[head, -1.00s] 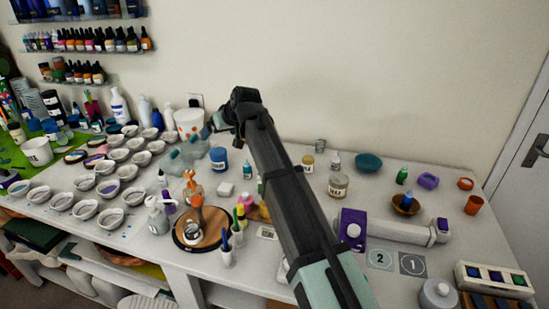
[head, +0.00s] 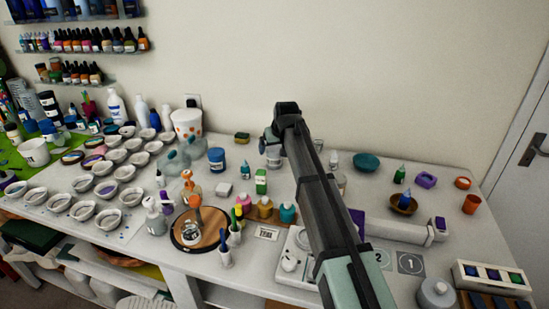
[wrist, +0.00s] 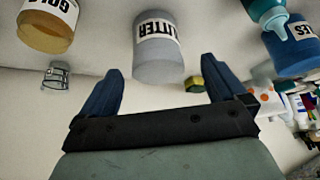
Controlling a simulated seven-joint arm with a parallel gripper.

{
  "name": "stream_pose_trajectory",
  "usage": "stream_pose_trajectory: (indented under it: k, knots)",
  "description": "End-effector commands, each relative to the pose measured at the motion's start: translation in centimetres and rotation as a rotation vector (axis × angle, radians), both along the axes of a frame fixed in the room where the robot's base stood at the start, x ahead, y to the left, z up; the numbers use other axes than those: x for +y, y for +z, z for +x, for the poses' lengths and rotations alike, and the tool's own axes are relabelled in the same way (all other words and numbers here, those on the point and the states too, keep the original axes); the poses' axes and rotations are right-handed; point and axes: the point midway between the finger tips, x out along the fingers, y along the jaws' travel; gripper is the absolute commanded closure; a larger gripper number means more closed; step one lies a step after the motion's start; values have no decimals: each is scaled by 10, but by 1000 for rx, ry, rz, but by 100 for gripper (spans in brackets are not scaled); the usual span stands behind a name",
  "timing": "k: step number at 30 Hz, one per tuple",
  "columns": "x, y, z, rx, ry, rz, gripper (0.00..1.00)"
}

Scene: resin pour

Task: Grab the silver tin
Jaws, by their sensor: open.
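The silver tin (wrist: 158,62) is a grey cylinder with a white label ending in "LITTER", upside down in the wrist view. In the head view the tin (head: 273,158) stands on the table toward the back, partly hidden by my arm. My gripper (wrist: 162,70) is open and empty, its two dark blue fingers at either side of the tin in the wrist view. The tin appears ahead of the fingertips, with no contact visible. In the head view my gripper (head: 269,141) is close above the tin.
A blue jar (head: 217,160) stands left of the tin, and a green-labelled bottle (head: 261,182) is in front. A yellow-green sponge (head: 242,138) lies behind. A gold-labelled jar (wrist: 48,22) is on the tin's other side. A small metallic item (wrist: 56,76) is near the wall.

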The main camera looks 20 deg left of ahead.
Motion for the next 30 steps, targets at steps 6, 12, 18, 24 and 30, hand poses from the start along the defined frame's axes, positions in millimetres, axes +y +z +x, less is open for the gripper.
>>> stream_pose_trajectory:
  k: [6, 12, 18, 24, 30]
  knots:
    - [4, -11, 6, -2, 1, 1, 2]
    - [6, -20, 10, 0, 0, 1, 2]
    - [11, -42, 22, 0, 1, 0, 2]
    - [15, -57, 29, -1, 1, 1, 2]
    - [15, -57, 28, -1, 1, 1, 3]
